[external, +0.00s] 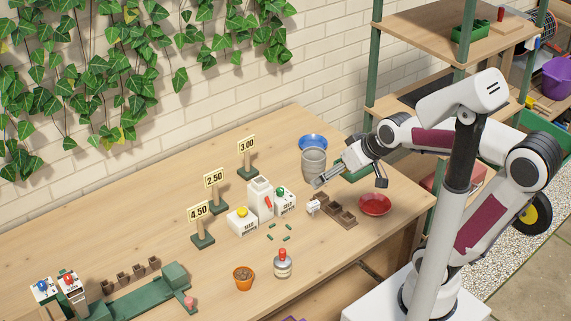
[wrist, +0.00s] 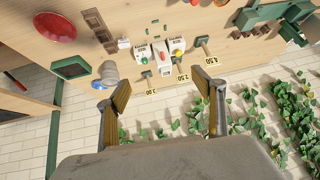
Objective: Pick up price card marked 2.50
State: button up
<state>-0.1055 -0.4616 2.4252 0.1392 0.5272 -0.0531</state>
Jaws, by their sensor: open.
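The price card marked 2.50 (external: 214,177) stands upright on a green-based post, between the 4.50 card (external: 198,212) and the 3.00 card (external: 246,144), near the back of the table. In the wrist view the 2.50 card (wrist: 184,78) shows small and upside down, between the other two cards and beyond my fingertips. My gripper (external: 318,182) is open and empty, above the table by the grey pot, to the right of the cards and apart from them. In the wrist view my gripper (wrist: 157,100) has its two fingers spread wide.
White boxes with yellow (external: 242,221) and green (external: 284,201) tops stand just right of the cards. A grey pot (external: 314,164), blue dish (external: 313,142), red dish (external: 375,205), brown tray (external: 338,211) and terracotta pot (external: 243,278) are also there.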

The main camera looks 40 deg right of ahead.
jog(key=w+a+f+t, duration=0.2)
jog(key=w+a, duration=0.3)
jog(key=w, duration=0.4)
jog(key=w+a+f+t, duration=0.1)
jog(key=w+a+f, duration=0.25)
jog(key=w, duration=0.55)
jog(key=m+t+h, duration=0.1)
jog(key=t+h, duration=0.1)
jog(key=t, duration=0.1)
send_near(215, 182)
jog(key=shift+v, duration=0.8)
jog(key=shift+f, duration=0.1)
jog(key=shift+x, duration=3.4)
jog(key=shift+x, duration=2.55)
